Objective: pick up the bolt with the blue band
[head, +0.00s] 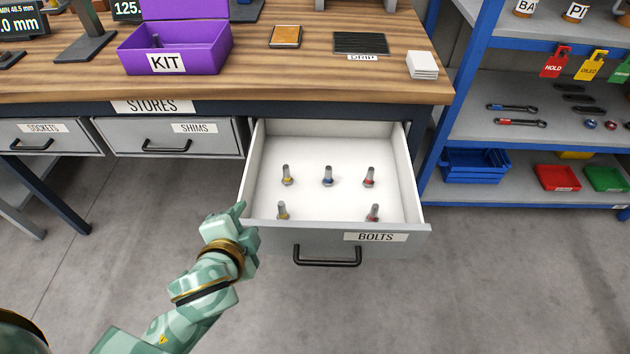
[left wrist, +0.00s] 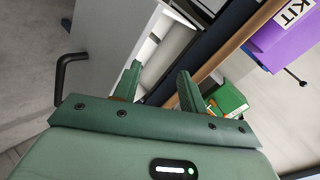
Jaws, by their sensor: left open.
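The bolt with the blue band (head: 328,176) stands upright in the open BOLTS drawer (head: 325,212), in the middle of the back row. Two yellow-banded bolts (head: 287,175) stand to its left, and two red-banded bolts (head: 370,177) to its right. My left gripper (head: 239,210) is at the drawer's front left corner, left of and nearer than the blue-banded bolt. In the left wrist view its two fingers (left wrist: 160,74) are apart with nothing held between them. No bolt can be made out there. My right gripper is out of view.
The drawer's side walls and front panel stand around the bolts. The workbench (head: 270,85) overhangs the drawer's back, with a purple KIT box (head: 175,48) on top. Shut drawers lie to the left. A blue-framed shelf (head: 535,125) stands to the right. The floor in front is clear.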

